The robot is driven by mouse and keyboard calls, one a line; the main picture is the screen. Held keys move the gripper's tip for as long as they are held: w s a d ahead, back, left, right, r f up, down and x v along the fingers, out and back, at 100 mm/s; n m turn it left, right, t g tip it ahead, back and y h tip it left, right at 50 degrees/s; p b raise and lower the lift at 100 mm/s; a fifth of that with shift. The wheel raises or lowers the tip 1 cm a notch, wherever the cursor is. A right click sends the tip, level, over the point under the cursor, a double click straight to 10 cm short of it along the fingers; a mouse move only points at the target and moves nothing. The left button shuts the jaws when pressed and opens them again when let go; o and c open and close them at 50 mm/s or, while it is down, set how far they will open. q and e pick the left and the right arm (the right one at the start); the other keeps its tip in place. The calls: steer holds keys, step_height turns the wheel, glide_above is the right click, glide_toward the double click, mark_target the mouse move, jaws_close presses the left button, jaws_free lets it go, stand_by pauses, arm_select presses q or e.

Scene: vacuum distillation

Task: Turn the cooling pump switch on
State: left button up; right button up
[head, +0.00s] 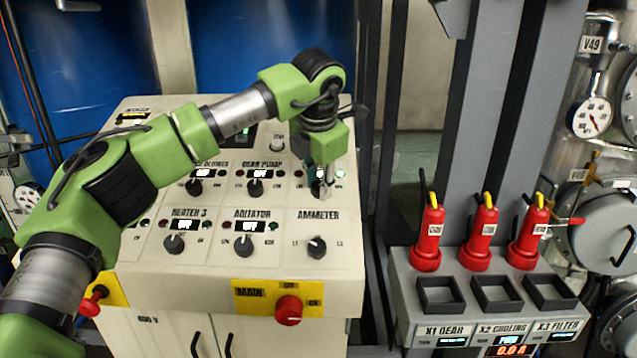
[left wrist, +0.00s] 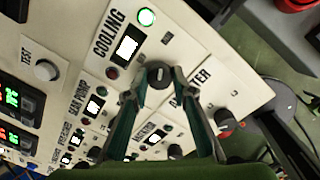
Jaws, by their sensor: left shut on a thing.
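The cooling pump switch is a dark rotary knob (left wrist: 158,74) below the label COOLING in the left wrist view. My left gripper (head: 322,192) reaches down onto the upper right of the panel in the head view. In the left wrist view my left gripper (left wrist: 159,82) has its fingertips on both sides of the knob, shut on it. A green lamp (left wrist: 146,17) beside the COOLING display (left wrist: 126,47) is lit, and the lamp on the other side looks dark red. The display text is unreadable. In the head view the gripper hides most of the knob. My right gripper is not in view.
The cream control panel (head: 140,280) has several other knobs, including the ammeter knob (head: 317,247) just below. A red main switch (head: 288,310) sits on its front. Red plugs (head: 427,240) stand on a grey socket box (head: 400,290) at the right.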

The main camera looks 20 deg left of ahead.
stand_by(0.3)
arm_select(q)
steer(key=o, duration=1.1)
steer(key=v, duration=1.2)
